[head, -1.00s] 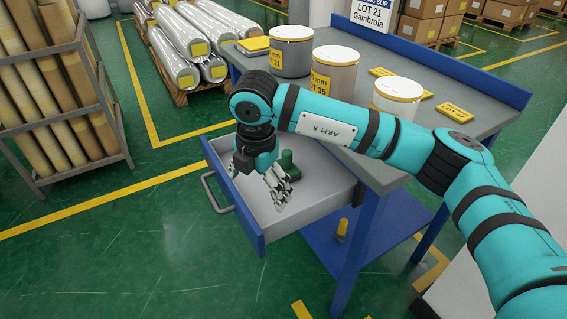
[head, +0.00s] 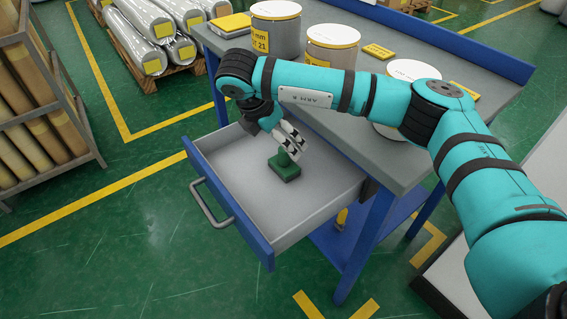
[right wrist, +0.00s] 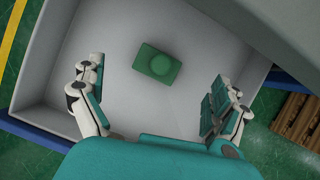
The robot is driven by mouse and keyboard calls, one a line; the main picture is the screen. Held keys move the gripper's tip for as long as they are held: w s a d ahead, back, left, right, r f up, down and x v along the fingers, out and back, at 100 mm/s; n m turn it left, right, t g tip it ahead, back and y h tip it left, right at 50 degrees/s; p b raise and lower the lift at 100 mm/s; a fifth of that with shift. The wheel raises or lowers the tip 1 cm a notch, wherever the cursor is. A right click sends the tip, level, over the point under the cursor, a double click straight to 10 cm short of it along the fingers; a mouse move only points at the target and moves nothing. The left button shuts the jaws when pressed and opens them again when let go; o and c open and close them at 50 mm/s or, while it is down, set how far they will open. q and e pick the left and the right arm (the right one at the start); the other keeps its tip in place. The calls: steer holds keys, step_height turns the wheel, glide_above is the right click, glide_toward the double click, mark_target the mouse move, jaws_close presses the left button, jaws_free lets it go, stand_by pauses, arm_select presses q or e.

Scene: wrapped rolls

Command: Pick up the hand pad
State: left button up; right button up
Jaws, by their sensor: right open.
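The hand pad is a green block with a rounded knob on top (head: 284,169). It lies on the floor of the open drawer (head: 240,185). In the right wrist view the pad (right wrist: 158,64) sits ahead of the fingers, between their lines and touching neither. My right gripper (head: 291,140) is open and empty, above the drawer beside the pad's knob. Its spread fingers show at both sides in the right wrist view (right wrist: 158,95). My left gripper is not in view.
The drawer hangs out of a grey-topped blue workbench (head: 400,30). Several labelled drums, one of them a white-lidded drum (head: 333,47), stand on top. A rack of rolls (head: 40,120) is at the left. Wrapped rolls (head: 150,30) lie on a pallet behind.

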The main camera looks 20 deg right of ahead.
mark_target(288, 156)
steer(key=x, duration=0.4)
steer(key=shift+f, duration=0.2)
steer(key=x, duration=0.4)
steer(key=shift+s+d+f, duration=0.15)
steer(key=shift+d+f, duration=0.15)
steer(key=shift+f, duration=0.25)
steer(key=c, duration=0.4)
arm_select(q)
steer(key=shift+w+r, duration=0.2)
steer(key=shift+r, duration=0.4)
arm_select(e)
steer(key=c, duration=0.9)
